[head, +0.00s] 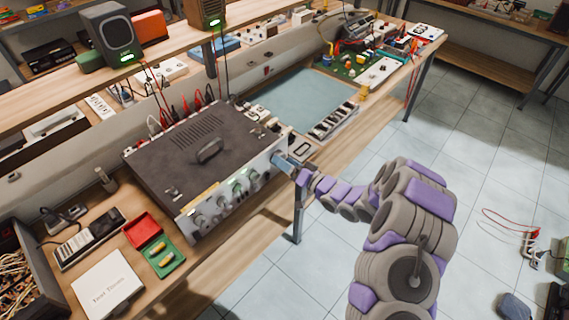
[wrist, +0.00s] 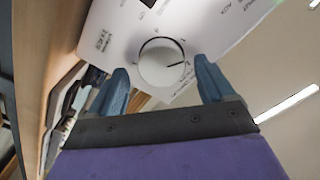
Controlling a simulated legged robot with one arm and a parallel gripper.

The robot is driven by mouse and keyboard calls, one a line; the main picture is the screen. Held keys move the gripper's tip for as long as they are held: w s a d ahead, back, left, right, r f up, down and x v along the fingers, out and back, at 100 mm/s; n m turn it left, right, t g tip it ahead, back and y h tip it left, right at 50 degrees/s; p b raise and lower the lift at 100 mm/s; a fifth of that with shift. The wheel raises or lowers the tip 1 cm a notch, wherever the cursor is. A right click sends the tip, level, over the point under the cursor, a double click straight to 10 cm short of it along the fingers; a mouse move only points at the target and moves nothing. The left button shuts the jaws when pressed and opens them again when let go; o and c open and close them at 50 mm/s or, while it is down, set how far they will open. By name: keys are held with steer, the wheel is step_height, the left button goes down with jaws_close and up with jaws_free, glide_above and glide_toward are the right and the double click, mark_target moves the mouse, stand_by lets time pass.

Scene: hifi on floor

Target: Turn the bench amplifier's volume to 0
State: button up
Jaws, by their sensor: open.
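The bench amplifier (head: 190,150) is a grey box with a dark top and a handle, standing on the wooden bench. Its light front panel with several knobs faces the aisle. In the wrist view its white panel (wrist: 195,18) shows a round white knob (wrist: 163,62) with a dark pointer line toward the right. Marks around the knob are too blurred to read. My gripper (wrist: 160,82) is open, with one blue finger on each side of the knob's lower part. In the head view my gripper (head: 285,163) is at the right end of the front panel. Contact with the knob cannot be told.
Two speakers with green lights, one grey (head: 108,38), stand on the shelf above. A red and green tray (head: 142,230) and a white box (head: 107,284) lie left of the amplifier. A blue mat (head: 292,98) lies behind. The floor aisle is mostly clear.

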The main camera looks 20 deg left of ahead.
steer(key=shift+w, duration=0.15)
steer(key=shift+a, duration=0.15)
steer(key=shift+a, duration=0.35)
steer(key=shift+c, duration=1.4)
steer(key=shift+d, duration=0.25)
steer(key=c, duration=0.8)
